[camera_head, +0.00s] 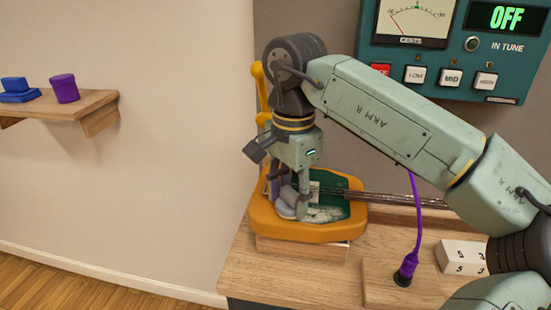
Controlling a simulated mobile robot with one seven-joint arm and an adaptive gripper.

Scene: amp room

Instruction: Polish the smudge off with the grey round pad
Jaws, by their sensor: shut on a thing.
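My gripper (290,203) points down at the left end of the workbench and is shut on the grey round pad (286,210). The fingers hide part of the pad. The pad is low over the dark green panel of an orange-rimmed piece (264,220), at the panel's left side. I cannot tell whether it touches the panel. A pale, whitish smudge (325,214) shows on the green panel just right of the pad.
The orange piece rests on a block on the wooden bench (231,270). Metal strings run right from it. A purple cable ends in a plug (405,272). A white numbered box (460,256) sits right. A teal tuner panel (450,50) hangs behind. A wall shelf (75,108) holds blue and purple things.

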